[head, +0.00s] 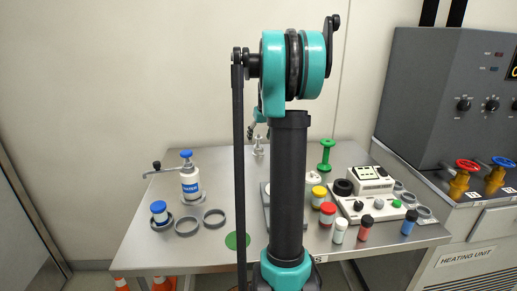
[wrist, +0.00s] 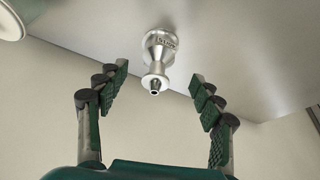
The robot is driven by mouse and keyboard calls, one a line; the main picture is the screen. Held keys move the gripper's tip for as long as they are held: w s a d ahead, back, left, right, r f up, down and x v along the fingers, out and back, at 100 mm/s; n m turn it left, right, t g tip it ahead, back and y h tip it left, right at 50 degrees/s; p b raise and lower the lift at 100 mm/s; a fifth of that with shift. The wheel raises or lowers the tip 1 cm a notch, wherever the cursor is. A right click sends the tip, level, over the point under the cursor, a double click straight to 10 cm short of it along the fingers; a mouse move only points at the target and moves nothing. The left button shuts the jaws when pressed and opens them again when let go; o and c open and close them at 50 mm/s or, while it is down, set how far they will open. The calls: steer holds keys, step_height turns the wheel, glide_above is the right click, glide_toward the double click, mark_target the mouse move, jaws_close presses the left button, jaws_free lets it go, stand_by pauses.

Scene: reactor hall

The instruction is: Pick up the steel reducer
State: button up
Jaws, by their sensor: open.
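The steel reducer (wrist: 158,56) is a shiny metal piece with a wide flange, a tapering body and a narrow open end. In the wrist view it stands on the tabletop, which shows upside down, with its narrow end towards me. My gripper (wrist: 160,75) is open, with a dark green padded finger on either side of the reducer. No contact shows. In the head view the small reducer (head: 258,148) stands at the back of the table, and my arm hides most of my gripper.
The steel table (head: 150,235) carries a white blue-capped bottle (head: 190,181), grey rings (head: 187,226), a green spool-shaped part (head: 326,155), several small jars and a control box (head: 372,180). A grey heating unit (head: 430,95) stands at right. The wall is close behind.

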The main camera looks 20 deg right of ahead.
mark_target(259, 139)
steer(key=x, duration=0.5)
steer(key=shift+w+d, duration=0.15)
steer(key=shift+w, duration=0.05)
steer(key=c, duration=1.5)
